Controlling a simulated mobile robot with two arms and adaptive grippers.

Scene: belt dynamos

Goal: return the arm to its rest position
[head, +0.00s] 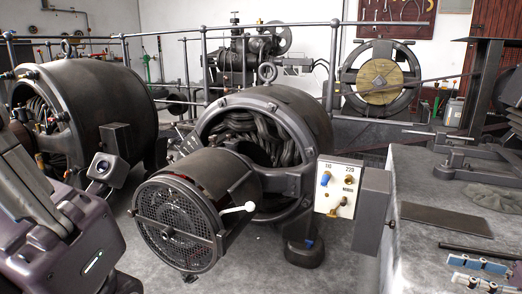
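My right gripper (513,108) shows only in part at the right edge of the head view, dark and cut off by the frame. I cannot tell whether its fingers are open or shut, and I see nothing clearly held in it. It is over the right side, above the grey workbench (415,185). Purple and grey parts of my own body fill the lower left corner. My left gripper is not seen.
A large dynamo (295,105) with a mesh-fronted cylinder (178,225) stands in the middle. A switch box (337,187) with knobs is beside the bench. Another dynamo (105,100) stands left. Railings (185,75) run behind. A dark plate (445,219) and small parts lie on the bench.

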